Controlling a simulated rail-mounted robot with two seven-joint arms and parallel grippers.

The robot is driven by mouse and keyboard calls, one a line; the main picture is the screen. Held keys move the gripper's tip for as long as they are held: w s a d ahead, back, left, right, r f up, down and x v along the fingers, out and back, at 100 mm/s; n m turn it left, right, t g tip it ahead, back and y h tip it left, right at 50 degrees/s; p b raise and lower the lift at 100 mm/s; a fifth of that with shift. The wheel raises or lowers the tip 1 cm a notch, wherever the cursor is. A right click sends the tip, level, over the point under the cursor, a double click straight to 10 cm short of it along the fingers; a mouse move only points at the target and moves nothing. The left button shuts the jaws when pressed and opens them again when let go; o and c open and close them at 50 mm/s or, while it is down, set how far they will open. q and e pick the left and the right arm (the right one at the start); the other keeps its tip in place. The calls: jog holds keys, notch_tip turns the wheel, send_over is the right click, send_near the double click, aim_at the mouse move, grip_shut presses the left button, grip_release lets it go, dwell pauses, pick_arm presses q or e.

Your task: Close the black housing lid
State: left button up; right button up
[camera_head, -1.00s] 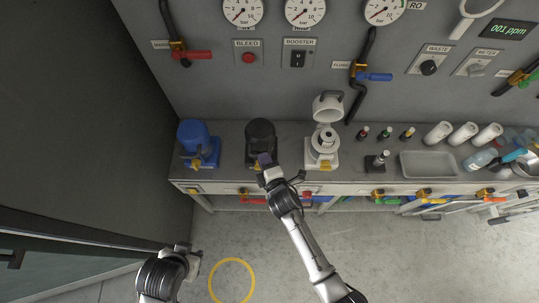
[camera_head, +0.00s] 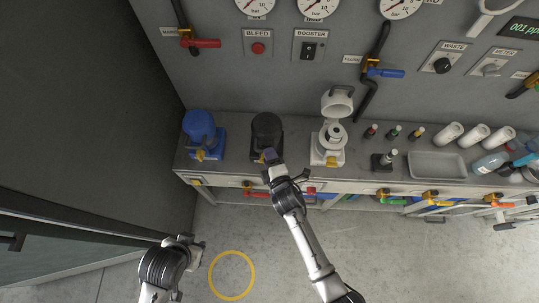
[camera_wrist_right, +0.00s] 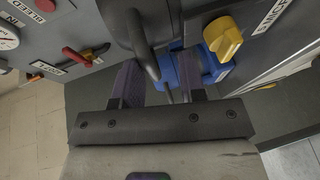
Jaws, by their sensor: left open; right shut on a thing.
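The black housing (camera_head: 267,131) stands on the bench between the blue and white housings. Its lid looks down over the body, but I cannot tell whether it sits fully flush. My right gripper (camera_head: 271,156) is at the front of the black housing. My left gripper (camera_head: 188,241) is open and empty over the floor, well in front of the bench.
The blue housing (camera_head: 200,129) with a yellow latch is close on the left. The white housing (camera_head: 328,146) on the right has its lid (camera_head: 337,101) raised. Small bottles, a grey tray (camera_head: 437,164) and white cylinders stand further right.

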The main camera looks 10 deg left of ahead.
jog(key=shift+o, duration=1.1)
jog(key=shift+s+d+f, duration=0.1)
jog(key=shift+d+f, duration=0.05)
jog(key=shift+f, duration=0.2)
jog(key=shift+r, duration=0.15)
jog(key=p+v, duration=0.1)
jog(key=v, duration=1.2)
jog(key=shift+s+r, duration=0.25)
jog(key=shift+s, duration=0.05)
jog(key=shift+d, duration=0.1)
